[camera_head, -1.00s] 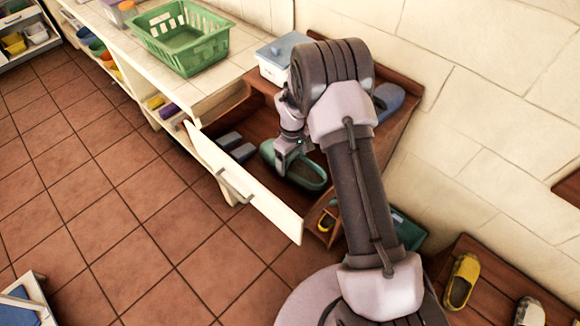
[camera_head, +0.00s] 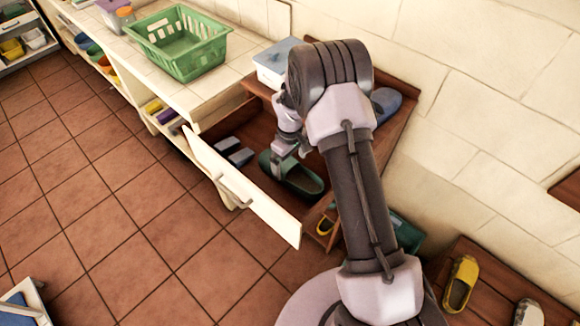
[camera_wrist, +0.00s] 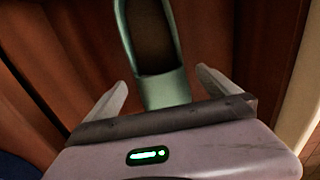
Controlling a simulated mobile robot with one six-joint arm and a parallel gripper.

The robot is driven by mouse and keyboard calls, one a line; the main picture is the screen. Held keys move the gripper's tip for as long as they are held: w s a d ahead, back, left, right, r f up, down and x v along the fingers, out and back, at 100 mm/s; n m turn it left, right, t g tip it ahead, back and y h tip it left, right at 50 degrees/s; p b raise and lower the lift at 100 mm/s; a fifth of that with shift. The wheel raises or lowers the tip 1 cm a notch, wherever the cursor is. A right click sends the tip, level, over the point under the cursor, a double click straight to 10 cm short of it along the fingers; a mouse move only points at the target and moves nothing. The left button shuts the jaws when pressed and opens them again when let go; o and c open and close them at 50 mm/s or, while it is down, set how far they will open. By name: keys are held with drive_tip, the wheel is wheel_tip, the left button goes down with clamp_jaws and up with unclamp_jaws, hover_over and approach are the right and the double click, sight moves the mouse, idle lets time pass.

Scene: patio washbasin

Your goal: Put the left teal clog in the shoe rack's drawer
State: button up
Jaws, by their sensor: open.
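The teal clog (camera_head: 303,180) lies inside the open drawer, on its brown wooden floor, near the right end. The drawer's white front (camera_head: 262,205) with a bar handle faces the tiled floor. My gripper (camera_head: 283,158) is at the clog's left end, partly hidden behind my own arm. In the wrist view the clog (camera_wrist: 151,40) stretches away from the jaws. My open gripper (camera_wrist: 162,82) has one finger on each side of the clog's near end, with a gap visible on both sides.
Blue-grey slippers (camera_head: 235,152) lie in the drawer's left part. A green basket (camera_head: 183,55) and a blue-lidded box (camera_head: 275,62) stand on top. A blue clog (camera_head: 386,103) sits behind my arm; a yellow shoe (camera_head: 460,283) is at lower right.

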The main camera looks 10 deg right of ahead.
wheel_tip(320, 180, up, 16)
drive_tip(key=m+p, duration=0.1)
drive_tip(key=p, duration=0.1)
wheel_tip(320, 180, up, 14)
drive_tip(key=m+t, duration=0.2)
drive_tip(key=m, duration=0.2)
hover_over(289, 167)
drive_tip(key=s+a, duration=0.1)
drive_tip(key=s, duration=0.7)
drive_tip(key=s+a+r+m+t+y, duration=0.1)
drive_tip(key=s+r+m+t, duration=0.1)
drive_tip(key=s, duration=0.8)
drive_tip(key=s+a+r+m+t+y, duration=0.1)
drive_tip(key=s+r+m, duration=0.3)
drive_tip(key=s, duration=0.6)
drive_tip(key=shift+s+a+r+t, duration=0.25)
drive_tip(key=shift+r+t, duration=0.15)
drive_tip(key=shift+r, duration=0.25)
wheel_tip(289, 167, down, 6)
drive_tip(key=b, duration=0.6)
drive_tip(key=shift+f, duration=0.1)
